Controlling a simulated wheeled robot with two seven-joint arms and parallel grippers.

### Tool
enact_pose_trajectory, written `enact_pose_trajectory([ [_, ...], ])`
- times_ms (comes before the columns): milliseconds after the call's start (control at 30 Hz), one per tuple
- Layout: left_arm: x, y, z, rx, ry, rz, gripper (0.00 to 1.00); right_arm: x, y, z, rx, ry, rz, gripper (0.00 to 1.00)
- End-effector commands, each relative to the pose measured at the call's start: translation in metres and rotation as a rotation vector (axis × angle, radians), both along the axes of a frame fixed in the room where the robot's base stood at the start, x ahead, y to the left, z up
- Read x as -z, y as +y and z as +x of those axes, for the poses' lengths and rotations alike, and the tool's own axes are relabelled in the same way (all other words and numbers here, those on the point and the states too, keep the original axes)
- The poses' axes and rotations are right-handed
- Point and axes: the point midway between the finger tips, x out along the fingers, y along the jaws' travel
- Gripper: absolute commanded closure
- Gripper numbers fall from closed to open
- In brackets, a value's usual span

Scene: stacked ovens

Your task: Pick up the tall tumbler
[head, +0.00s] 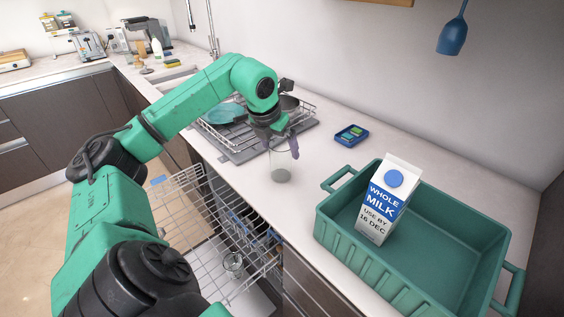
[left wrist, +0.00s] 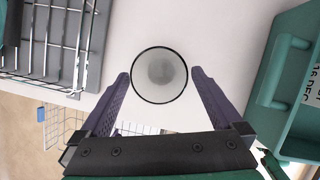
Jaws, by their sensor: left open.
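The tall tumbler (head: 282,164) is clear glass and stands upright on the white counter in the head view, between the dish rack and the green crate. In the left wrist view I look down on its round dark rim (left wrist: 159,75). My left gripper (head: 282,143) is at the tumbler's upper part, pointing down. In the left wrist view its two purple fingers (left wrist: 160,74) are open, one on each side of the rim, with gaps visible. My right gripper is in neither view.
A green crate (head: 334,240) with a milk carton (head: 389,199) stands to the right. A dish rack (head: 245,150) with a teal plate (head: 224,112) is behind left. An open dishwasher rack (head: 190,205) lies below the counter. A blue tray (head: 352,135) sits near the wall.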

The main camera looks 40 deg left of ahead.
Motion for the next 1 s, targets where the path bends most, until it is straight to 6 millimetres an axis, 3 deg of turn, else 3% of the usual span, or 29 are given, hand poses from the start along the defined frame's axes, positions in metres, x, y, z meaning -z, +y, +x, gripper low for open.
enact_pose_trajectory([
  [400,0.057,0.005,0.021,0.0,0.001,-0.002,0.0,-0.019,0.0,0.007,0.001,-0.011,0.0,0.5],
  [600,0.06,0.005,0.022,0.0,-0.001,0.0,0.0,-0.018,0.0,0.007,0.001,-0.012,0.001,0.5],
  [867,0.059,0.005,0.022,0.0,-0.001,0.0,0.98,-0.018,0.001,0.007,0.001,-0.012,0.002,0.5],
  [1000,0.059,0.005,0.022,0.0,-0.003,0.0,0.98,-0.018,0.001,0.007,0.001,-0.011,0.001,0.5],
])
